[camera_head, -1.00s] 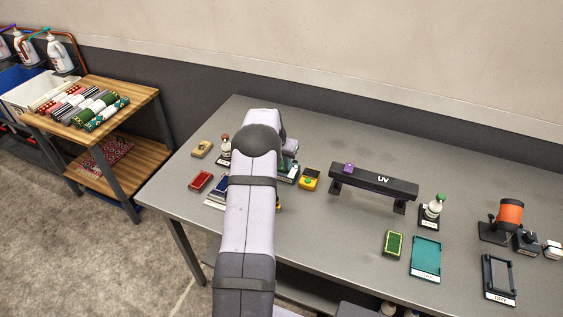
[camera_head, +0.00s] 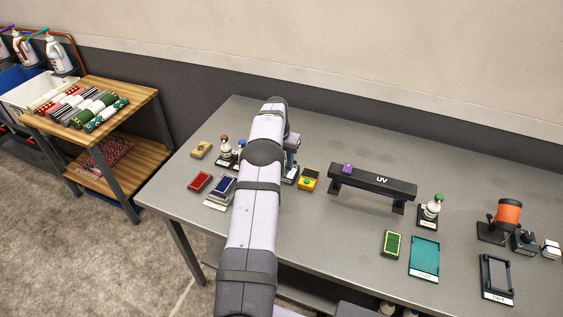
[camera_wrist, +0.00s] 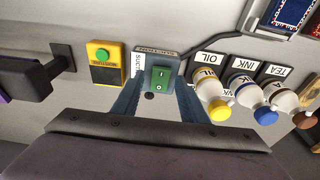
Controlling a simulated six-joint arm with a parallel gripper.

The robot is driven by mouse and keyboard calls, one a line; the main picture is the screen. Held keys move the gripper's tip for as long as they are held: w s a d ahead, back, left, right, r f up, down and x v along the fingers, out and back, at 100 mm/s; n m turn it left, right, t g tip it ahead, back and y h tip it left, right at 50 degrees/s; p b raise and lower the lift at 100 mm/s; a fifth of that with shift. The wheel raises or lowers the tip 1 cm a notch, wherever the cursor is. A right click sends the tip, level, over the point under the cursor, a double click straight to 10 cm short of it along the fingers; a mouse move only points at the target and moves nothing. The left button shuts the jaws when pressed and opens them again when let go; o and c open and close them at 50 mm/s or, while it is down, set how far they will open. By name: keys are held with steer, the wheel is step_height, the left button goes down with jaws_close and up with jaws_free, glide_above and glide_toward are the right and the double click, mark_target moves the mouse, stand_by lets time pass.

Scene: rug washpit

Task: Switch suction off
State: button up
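The suction switch (camera_wrist: 159,78) is a green rocker on a dark box, with a white label reading SUCTION beside it in the wrist view. My gripper (camera_wrist: 156,88) points at this box, with its two blue-grey fingers apart on either side of the rocker and nothing held between them. I cannot tell whether the fingertips touch the box, or which way the rocker is set.
A yellow box with a green button (camera_wrist: 103,56) stands left of the switch. Oil (camera_wrist: 210,95), ink (camera_wrist: 250,95) and tea (camera_wrist: 288,103) bottles stand close on the right. In the head view a black UV bridge (camera_head: 372,181) stands to the right; bare tabletop lies in front.

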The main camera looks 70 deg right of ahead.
stand_by(0.3)
step_height(320, 180, up, 7)
steer(key=a+b, duration=0.1)
steer(key=b, duration=0.1)
steer(key=shift+a+r+b, duration=0.15)
steer(key=shift+b, duration=0.25)
steer(key=w+a+r+n, duration=0.3)
steer(key=w+a+n, duration=0.2)
steer(key=w+a, duration=1.05)
steer(key=w+a+n+y, duration=0.1)
steer(key=w+a+n, duration=0.25)
steer(key=a, duration=1.35)
steer(key=s+a+n, duration=0.4)
steer(key=a+n, duration=0.1)
steer(key=a, duration=0.9)
steer(key=s+a+f+n, duration=0.1)
steer(key=s+a+n, duration=0.1)
steer(key=s+a, duration=0.3)
steer(key=s+a+f+n+y, duration=0.1)
steer(key=s+a+f+n, duration=0.1)
steer(key=s+a, duration=0.4)
steer(key=shift+a+f, duration=0.25)
steer(key=shift+a, duration=0.4)
